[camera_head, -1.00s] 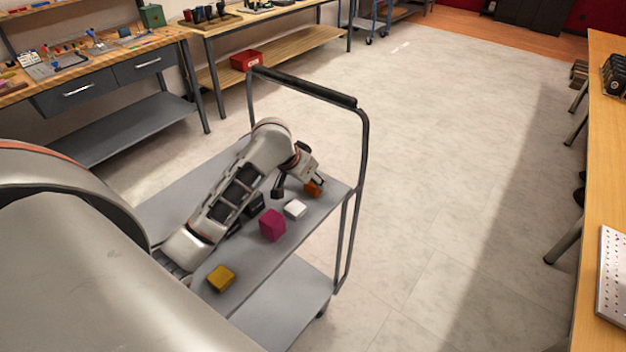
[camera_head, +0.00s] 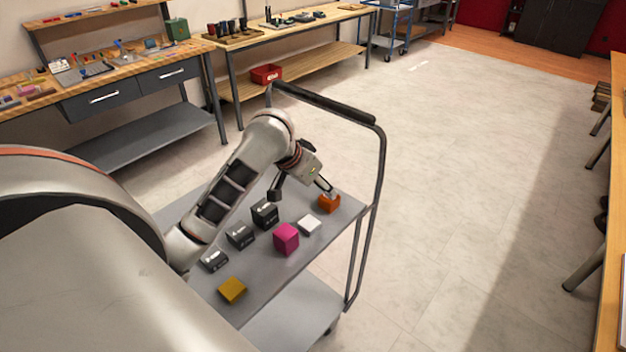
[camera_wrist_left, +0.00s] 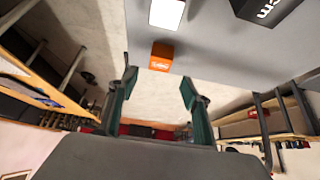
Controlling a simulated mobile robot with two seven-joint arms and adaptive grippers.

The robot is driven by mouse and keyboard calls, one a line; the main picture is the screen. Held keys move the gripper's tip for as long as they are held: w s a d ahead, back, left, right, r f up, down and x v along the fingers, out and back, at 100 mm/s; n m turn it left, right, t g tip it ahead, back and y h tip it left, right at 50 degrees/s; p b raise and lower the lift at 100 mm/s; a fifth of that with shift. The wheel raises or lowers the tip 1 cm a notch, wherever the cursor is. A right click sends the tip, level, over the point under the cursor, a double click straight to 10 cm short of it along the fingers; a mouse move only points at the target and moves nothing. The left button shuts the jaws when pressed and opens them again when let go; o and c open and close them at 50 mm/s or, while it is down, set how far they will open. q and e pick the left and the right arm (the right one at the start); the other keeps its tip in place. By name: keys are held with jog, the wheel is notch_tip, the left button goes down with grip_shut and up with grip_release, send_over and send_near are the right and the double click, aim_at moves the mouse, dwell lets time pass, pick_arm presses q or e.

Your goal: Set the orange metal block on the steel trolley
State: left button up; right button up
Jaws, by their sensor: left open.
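The orange metal block (camera_head: 329,203) rests on the top shelf of the steel trolley (camera_head: 215,303), near its far right corner by the handle. In the left wrist view the block (camera_wrist_left: 161,57) sits on the grey shelf (camera_wrist_left: 225,55) close to its edge, beyond the fingertips. My left gripper (camera_head: 302,190) is open and empty just above and beside the block. In the left wrist view its two fingers (camera_wrist_left: 159,88) are spread wide, with nothing between them. My right gripper is not in view.
On the same shelf stand a white block (camera_head: 309,225), a magenta block (camera_head: 286,239), a yellow block (camera_head: 232,290) and several black boxes (camera_head: 240,235). The trolley's dark handle (camera_head: 325,103) rises at the far end. Open floor lies to the right.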

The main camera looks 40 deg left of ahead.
pick_arm(q)
jog(key=v, duration=0.3)
jog(key=shift+s+r, duration=0.2)
jog(key=shift+r, duration=0.1)
jog(key=shift+f, duration=0.1)
dwell(0.3)
